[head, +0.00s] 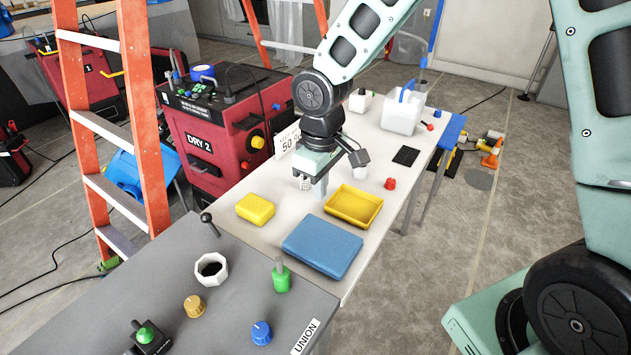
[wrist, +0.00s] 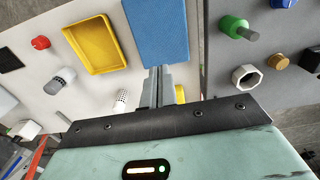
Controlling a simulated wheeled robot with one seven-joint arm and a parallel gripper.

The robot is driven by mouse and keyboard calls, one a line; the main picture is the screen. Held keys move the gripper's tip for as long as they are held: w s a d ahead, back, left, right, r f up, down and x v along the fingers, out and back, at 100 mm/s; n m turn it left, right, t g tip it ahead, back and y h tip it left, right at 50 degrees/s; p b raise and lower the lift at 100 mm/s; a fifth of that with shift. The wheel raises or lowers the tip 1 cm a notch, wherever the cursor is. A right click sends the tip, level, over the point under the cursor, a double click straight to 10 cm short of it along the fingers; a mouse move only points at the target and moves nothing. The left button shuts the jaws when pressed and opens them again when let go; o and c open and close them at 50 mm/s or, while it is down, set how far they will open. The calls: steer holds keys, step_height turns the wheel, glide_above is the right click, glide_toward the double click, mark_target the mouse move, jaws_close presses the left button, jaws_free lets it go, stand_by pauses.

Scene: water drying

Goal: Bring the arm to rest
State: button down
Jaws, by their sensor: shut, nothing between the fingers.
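My arm reaches out over the white table (head: 250,215) in the head view. My gripper (head: 312,190) points down above the table, between the yellow sponge and the yellow tray. In the wrist view my gripper (wrist: 157,85) shows its two fingers together, with nothing between them. The blue pad (head: 322,246) lies just in front of it, and in the wrist view the blue pad (wrist: 158,30) lies beyond the fingertips. The yellow tray (head: 335,218) is right of my gripper. The yellow sponge (head: 255,208) is to the left, mostly hidden in the wrist view.
A grey bench (head: 228,312) with knobs, a white nut (head: 211,268) and a green plug (head: 281,277) stands in front. A red dryer (head: 205,150) and orange ladder (head: 147,120) stand left. A white jug (head: 403,112) and red cap (head: 390,183) are farther back. Open floor lies right.

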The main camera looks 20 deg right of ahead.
steer(key=s+a+r, duration=0.2)
steer(key=s+r, duration=0.2)
steer(key=s, duration=0.7)
steer(key=s+a+r, duration=0.3)
steer(key=s+r, duration=0.1)
steer(key=s, duration=0.7)
steer(key=shift+s+r+n+y, duration=0.15)
steer(key=shift+r+n+y, duration=0.1)
steer(key=shift+n+y, duration=0.05)
steer(key=shift+a, duration=0.1)
